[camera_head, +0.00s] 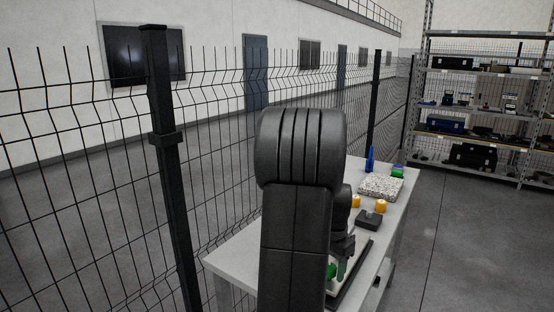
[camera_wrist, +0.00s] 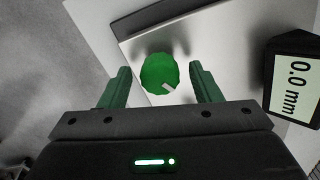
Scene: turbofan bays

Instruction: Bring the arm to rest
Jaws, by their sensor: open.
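My gripper (camera_wrist: 159,70) is open, its two green fingers spread to either side of a green, faceted round piece (camera_wrist: 160,72) with a small pale mark. The fingers do not appear to touch it; the height gap is hard to judge. In the head view my arm rises large in the middle and hides part of the workbench (camera_head: 228,262). My gripper (camera_head: 340,270) shows low behind the arm, pointing down over the bench, with a bit of green beside it.
A dark gauge (camera_wrist: 292,80) reading "0.0 mm" stands close at the right. On the bench are a speckled plate (camera_head: 381,187), orange pieces (camera_head: 381,206), a dark block (camera_head: 369,220) and a blue bottle-like item (camera_head: 370,160). A wire fence (camera_head: 90,190) runs along the left.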

